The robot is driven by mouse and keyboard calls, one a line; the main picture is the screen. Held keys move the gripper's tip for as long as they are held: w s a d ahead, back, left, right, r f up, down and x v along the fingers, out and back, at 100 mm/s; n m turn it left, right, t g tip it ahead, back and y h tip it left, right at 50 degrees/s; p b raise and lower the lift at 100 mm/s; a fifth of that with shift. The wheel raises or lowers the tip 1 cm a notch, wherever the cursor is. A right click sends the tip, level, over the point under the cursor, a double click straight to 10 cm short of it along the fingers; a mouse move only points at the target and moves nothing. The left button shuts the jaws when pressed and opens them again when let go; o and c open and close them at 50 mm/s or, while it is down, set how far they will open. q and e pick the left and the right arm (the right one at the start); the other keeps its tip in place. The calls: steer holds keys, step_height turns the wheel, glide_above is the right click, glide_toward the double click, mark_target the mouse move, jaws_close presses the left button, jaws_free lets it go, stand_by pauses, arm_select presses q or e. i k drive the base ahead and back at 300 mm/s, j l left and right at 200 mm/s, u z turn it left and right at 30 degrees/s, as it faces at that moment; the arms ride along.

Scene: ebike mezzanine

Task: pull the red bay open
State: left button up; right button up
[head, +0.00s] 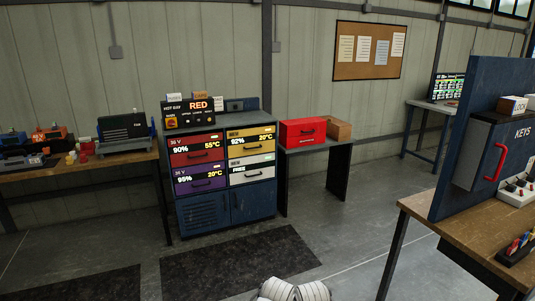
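The red bay (190,158) is the upper left drawer front of a dark blue battery cabinet (222,212) against the wall. It looks shut, flush with its neighbours, and has a dark bar handle (198,156). Its label reads 90% and 55°C. A sign (188,113) on top of the cabinet shows RED. Beside the red bay is a yellow bay (250,151), below it a purple bay (200,180), and at lower right a pale bay (250,174) marked FREE.
A small table with a red box (302,132) stands right of the cabinet. A workbench (60,171) with equipment stands left. A wooden bench (455,224) with a blue panel (478,110) stands at right.

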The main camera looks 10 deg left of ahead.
mark_target(193, 149)
steer(key=i+j+u, duration=0.3)
steer(key=i, duration=0.2)
steer(key=i+j+u, duration=0.15)
steer(key=i+u, duration=0.15)
steer(key=i, duration=0.25)
steer(key=i+u, duration=0.3)
steer(key=i, duration=0.25)
steer(key=i+z, duration=0.15)
steer(key=i, duration=0.3)
steer(key=i+j+z, duration=0.2)
steer(key=i, duration=0.2)
steer(key=i+j+z, duration=0.15)
steer(key=i, duration=0.3)
steer(key=i+j+z, duration=0.2)
steer(key=i, duration=0.2)
steer(key=i+j+z, duration=0.35)
steer(key=i+j, duration=0.05)
steer(key=i, duration=0.1)
